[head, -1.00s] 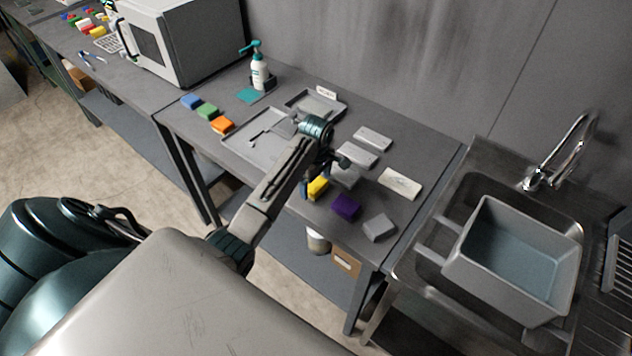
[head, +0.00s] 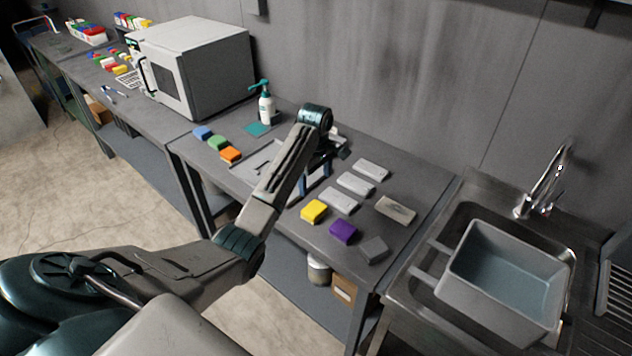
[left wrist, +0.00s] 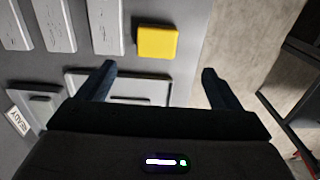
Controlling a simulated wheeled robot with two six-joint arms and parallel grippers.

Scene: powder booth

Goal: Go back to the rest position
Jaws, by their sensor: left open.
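My left arm comes in from the left in the head view and reaches over the work table (head: 282,222). My left gripper (head: 316,182) hangs above the tray area, partly hidden behind its own wrist. In the left wrist view the two fingers of my left gripper (left wrist: 158,82) are wide apart with nothing between them. A yellow block (head: 313,211) lies on the table near the gripper; it also shows in the left wrist view (left wrist: 157,42), beyond the fingertips. My right gripper is in neither view.
Purple (head: 343,232) and grey (head: 374,250) blocks lie along the front edge, with pale slabs (head: 356,184) behind. Blue, green and orange (head: 230,155) blocks lie left. A soap bottle (head: 266,108) and a microwave (head: 193,65) stand behind. A sink with a grey tub (head: 505,275) is right.

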